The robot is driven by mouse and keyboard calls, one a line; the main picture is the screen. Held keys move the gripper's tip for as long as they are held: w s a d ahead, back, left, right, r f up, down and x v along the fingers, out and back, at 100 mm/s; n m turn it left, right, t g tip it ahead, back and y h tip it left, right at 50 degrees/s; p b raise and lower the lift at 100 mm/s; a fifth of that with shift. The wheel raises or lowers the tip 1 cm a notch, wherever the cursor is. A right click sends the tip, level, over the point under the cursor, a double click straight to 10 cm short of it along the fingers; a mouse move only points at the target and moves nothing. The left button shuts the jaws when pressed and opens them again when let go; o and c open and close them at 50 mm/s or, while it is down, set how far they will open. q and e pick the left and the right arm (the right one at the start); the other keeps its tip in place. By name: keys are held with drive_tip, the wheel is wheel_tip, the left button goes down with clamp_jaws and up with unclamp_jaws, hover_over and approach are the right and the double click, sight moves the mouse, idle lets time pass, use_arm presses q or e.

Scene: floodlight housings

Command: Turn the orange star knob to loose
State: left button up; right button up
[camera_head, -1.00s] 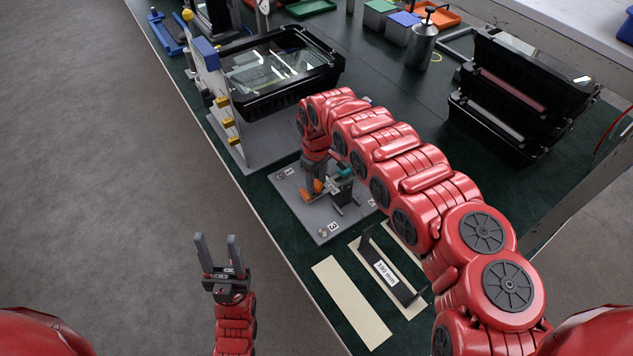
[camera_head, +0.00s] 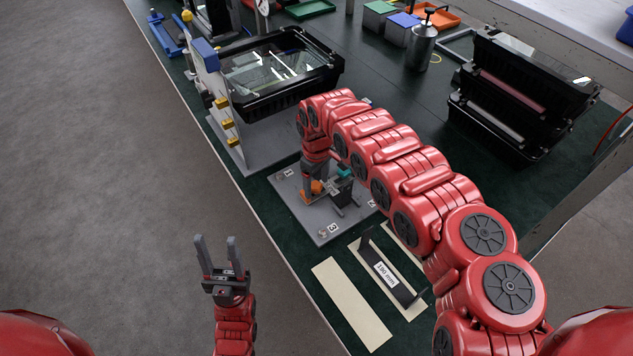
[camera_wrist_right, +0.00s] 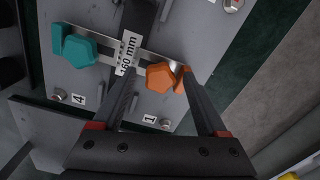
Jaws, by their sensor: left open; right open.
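The orange star knob (camera_wrist_right: 160,77) sits on a metal bar of the grey plate. In the right wrist view it lies between the spread fingertips of my right gripper (camera_wrist_right: 155,75), nearer the right finger; I cannot tell whether they touch it. In the head view only a bit of the orange knob (camera_head: 316,187) shows below my right gripper (camera_head: 322,190). A teal knob (camera_wrist_right: 80,48) is at the other side of the bar; it also shows in the head view (camera_head: 343,170). My left gripper (camera_head: 217,244) is open and empty, off the table's left side.
The grey plate (camera_head: 315,226) has corner bolts and number labels. A "160 mm" label (camera_wrist_right: 128,52) is beside the orange knob. A stand labelled "190 mm" (camera_head: 388,274) is in front. A black housing (camera_head: 290,105) stands behind, stacked housings (camera_head: 520,95) at right.

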sight(317, 186)
wheel_tip(317, 186, up, 17)
drive_tip(key=b, duration=0.2)
drive_tip(key=shift+r+b, duration=0.2)
drive_tip(key=shift+b, duration=0.15)
idle(0.4)
